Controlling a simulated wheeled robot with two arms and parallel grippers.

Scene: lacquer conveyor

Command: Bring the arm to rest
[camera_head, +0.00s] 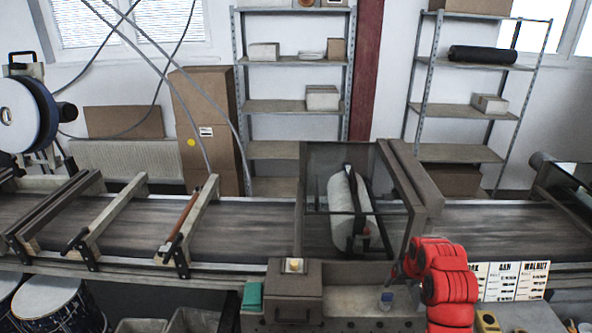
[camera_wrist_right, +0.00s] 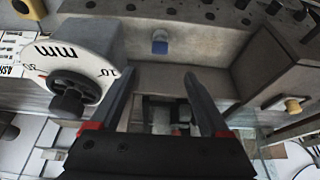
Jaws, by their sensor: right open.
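My right arm (camera_head: 446,283) is red and bent in front of the conveyor, right of the glazed housing, in the head view. Its jaws are hard to make out there. In the wrist view my right gripper (camera_wrist_right: 160,76) shows two dark fingers standing apart, with nothing held between them. Beyond the fingertips is a grey surface with a small blue-and-grey piece (camera_wrist_right: 159,44). My left gripper is not in view.
A white dial (camera_wrist_right: 60,58) marked mm is close left of the fingers. The conveyor (camera_head: 250,225) runs across, with the glazed housing (camera_head: 411,186) over a white roller (camera_head: 342,208). A grey box (camera_head: 281,303), a teal block (camera_head: 252,296) and sample cards (camera_head: 504,281) stand at the front.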

